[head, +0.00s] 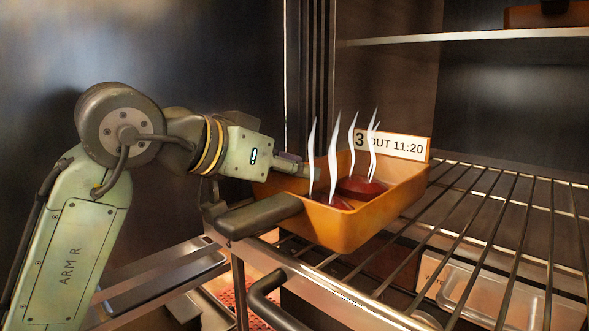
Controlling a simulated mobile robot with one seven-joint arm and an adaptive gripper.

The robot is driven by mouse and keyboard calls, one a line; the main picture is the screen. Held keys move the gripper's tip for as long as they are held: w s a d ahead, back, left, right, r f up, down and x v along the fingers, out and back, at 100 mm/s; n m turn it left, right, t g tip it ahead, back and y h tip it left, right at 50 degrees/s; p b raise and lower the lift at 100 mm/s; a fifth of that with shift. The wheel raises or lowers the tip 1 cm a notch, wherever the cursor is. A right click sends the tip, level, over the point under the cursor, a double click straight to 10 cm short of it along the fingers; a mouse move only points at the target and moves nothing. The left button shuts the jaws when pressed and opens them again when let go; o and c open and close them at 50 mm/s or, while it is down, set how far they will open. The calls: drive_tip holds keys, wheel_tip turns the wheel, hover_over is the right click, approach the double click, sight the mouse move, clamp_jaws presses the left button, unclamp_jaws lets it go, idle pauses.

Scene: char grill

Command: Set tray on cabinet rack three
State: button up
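An orange tray (355,228) sits level at the left front of the wire rack (500,205). A white label reading "3 OUT 11:20" (390,143) stands at its far side. The tray holds dark red pieces (358,188) with white wisps rising from them. My gripper (285,188) reaches in from the left, with its dark fingers around the tray's left end. It looks shut on the tray; the exact contact is partly hidden. I cannot tell whether the tray's underside touches the rack bars.
Another shelf (460,40) is above, with an orange item (550,14) at its right. Below the rack is a pale metal container (480,290). A dark bar handle (270,300) stands out in front. The rack's right part is bare.

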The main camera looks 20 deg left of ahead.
drive_tip(key=shift+r, duration=0.2)
drive_tip(key=shift+s+a+r, duration=0.1)
drive_tip(key=shift+s+a, duration=0.05)
drive_tip(key=shift+s, duration=0.05)
drive_tip(key=b+v, duration=0.1)
drive_tip(key=v, duration=1)
drive_tip(key=shift+s+r, duration=0.2)
idle(0.7)
